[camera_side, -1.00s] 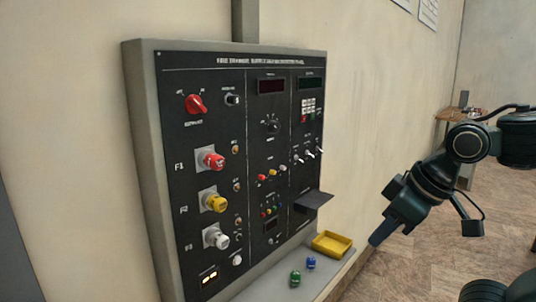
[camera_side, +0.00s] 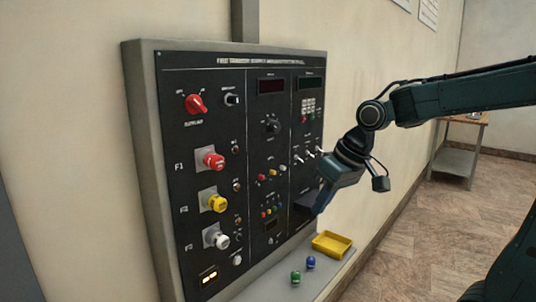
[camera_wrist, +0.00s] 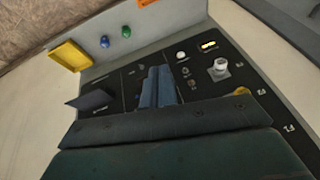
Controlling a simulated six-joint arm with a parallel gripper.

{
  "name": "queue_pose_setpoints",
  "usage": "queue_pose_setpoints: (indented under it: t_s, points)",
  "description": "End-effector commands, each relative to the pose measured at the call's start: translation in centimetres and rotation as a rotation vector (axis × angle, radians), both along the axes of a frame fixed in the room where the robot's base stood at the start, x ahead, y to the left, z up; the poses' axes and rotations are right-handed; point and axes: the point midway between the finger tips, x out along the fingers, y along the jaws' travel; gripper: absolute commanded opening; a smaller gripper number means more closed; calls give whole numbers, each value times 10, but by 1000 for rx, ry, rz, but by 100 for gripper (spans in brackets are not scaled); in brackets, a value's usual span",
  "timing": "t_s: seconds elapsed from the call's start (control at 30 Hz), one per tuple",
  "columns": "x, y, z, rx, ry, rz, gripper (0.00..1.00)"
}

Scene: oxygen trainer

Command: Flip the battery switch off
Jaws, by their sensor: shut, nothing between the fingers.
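The dark control panel (camera_side: 220,140) stands upright against the wall in the side view. A red rotary knob (camera_side: 195,103) is at its upper left, and small toggle switches (camera_side: 308,154) sit in its right column. The labels are too small to read, so I cannot tell which control is the battery switch. My gripper (camera_side: 318,208) is shut and empty, pointing down in front of the panel's lower right, below the toggles. Its fingers also show in the wrist view (camera_wrist: 158,88), over the panel. Whether it touches the panel is unclear.
Red, yellow and white plugs (camera_side: 213,203) stick out on the left. A dark shelf (camera_side: 303,205) juts out near my gripper. A yellow tray (camera_side: 331,244), a green knob (camera_side: 295,277) and a blue knob (camera_side: 310,262) are on the ledge below.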

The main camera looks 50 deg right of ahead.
Motion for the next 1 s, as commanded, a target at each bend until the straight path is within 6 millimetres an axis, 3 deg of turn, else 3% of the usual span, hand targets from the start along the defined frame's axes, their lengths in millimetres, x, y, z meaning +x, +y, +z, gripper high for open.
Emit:
queue_pose_setpoints:
  t_s: [0.5,1.0]
  points:
    - [74,-51,-35,160,37,-68,0]
    - [118,-110,-83,329,44,-139,0]
